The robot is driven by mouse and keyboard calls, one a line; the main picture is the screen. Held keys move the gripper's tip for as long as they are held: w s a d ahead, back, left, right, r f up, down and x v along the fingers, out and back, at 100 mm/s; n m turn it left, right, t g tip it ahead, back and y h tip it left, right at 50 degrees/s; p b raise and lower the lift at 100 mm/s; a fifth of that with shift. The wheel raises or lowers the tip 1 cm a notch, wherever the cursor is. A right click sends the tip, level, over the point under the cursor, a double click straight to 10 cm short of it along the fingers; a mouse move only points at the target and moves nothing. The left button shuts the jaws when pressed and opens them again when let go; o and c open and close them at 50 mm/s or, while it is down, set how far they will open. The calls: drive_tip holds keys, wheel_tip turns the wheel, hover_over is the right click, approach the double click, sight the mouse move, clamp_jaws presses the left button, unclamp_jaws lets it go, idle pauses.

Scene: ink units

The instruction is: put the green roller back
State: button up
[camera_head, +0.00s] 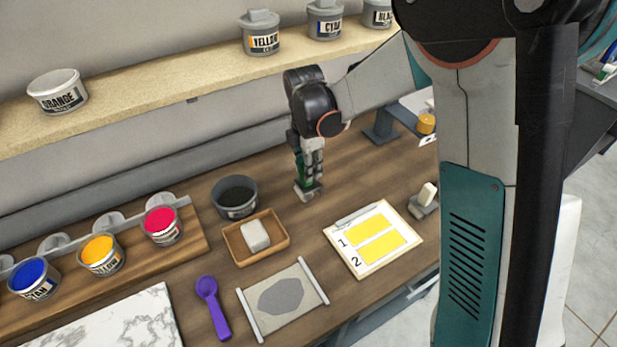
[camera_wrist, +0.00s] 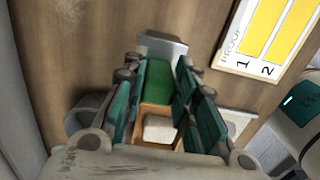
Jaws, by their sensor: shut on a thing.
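The green roller (camera_wrist: 160,85) is held between the two fingers of my gripper (camera_wrist: 158,100), as the wrist view shows. In the head view my gripper (camera_head: 309,172) points down above the wooden bench, and only a sliver of green shows beside its fingers. A small grey piece (camera_head: 308,192) is right below the fingertips; it also shows past the green part in the wrist view (camera_wrist: 165,44). I cannot tell whether this piece belongs to the roller or is a stand under it.
A dark grey tin (camera_head: 236,198) and a wooden tray (camera_head: 270,259) with a pale block are to the left. A proof board (camera_head: 407,238) with yellow patches lies to the right. A grey stand with a cream piece (camera_head: 426,196) is at the right edge. A shelf (camera_head: 180,85) runs behind.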

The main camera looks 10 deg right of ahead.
wheel_tip(320, 180, down, 4)
drive_tip(key=shift+b, duration=0.35)
drive_tip(key=shift+r, duration=0.1)
drive_tip(key=shift+s+f+b, duration=0.15)
drive_tip(key=shift+f+b, duration=0.25)
drive_tip(key=o, duration=1.1)
drive_tip(key=shift+w+f, duration=0.1)
drive_tip(key=shift+w, duration=0.1)
drive_tip(key=shift+c, duration=0.2)
drive_tip(key=shift+s, duration=0.1)
